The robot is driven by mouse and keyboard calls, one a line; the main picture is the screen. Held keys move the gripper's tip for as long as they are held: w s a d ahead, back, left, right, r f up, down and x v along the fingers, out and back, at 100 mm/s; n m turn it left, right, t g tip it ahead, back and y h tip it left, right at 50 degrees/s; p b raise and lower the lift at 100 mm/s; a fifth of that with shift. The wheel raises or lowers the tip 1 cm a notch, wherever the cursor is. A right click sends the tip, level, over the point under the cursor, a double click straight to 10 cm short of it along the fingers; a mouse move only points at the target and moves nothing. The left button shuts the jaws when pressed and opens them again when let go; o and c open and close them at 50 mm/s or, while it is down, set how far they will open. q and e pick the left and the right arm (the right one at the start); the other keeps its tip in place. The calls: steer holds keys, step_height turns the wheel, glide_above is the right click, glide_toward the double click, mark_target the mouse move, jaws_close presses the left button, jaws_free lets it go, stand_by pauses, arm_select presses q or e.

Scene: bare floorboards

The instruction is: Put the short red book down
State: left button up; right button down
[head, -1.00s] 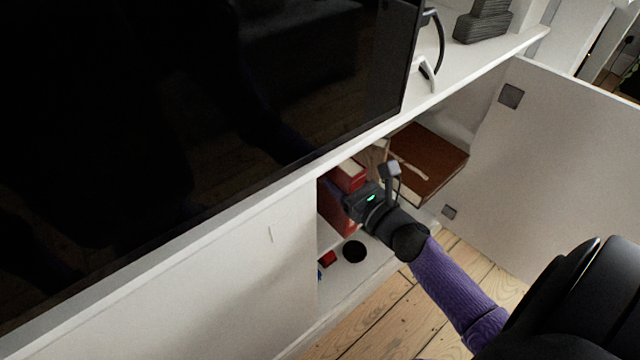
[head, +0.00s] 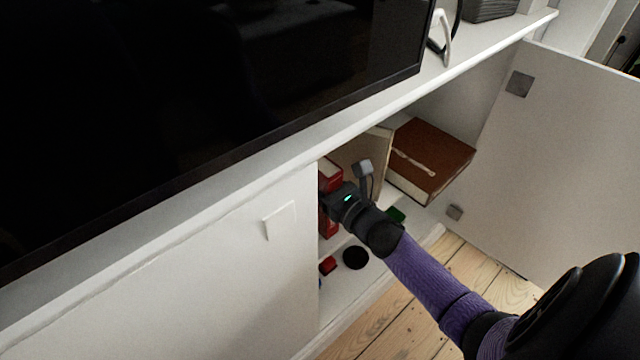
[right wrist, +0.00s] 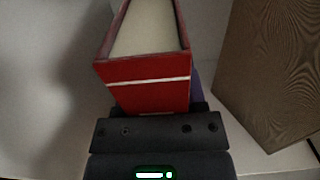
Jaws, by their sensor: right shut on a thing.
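The short red book (head: 329,222) is inside the open cabinet, just right of the closed door panel's edge, partly hidden by that panel and my gripper. My right gripper (head: 332,196) reaches into the cabinet and is shut on the red book. In the right wrist view the red book (right wrist: 150,85) stands up from the jaws, its red cover and pale page block facing the camera. The fingertips are hidden behind it. I cannot tell whether its lower edge touches the shelf. My left gripper is not in view.
A thick brown book (head: 432,160) lies right of my gripper, beside a wooden panel, which also shows in the right wrist view (right wrist: 270,75). An open door (head: 570,150) bounds the right.

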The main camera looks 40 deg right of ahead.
steer(key=c, duration=0.6)
jaws_free()
steer(key=shift+f, duration=0.15)
steer(key=o, duration=0.4)
steer(key=shift+o, duration=0.2)
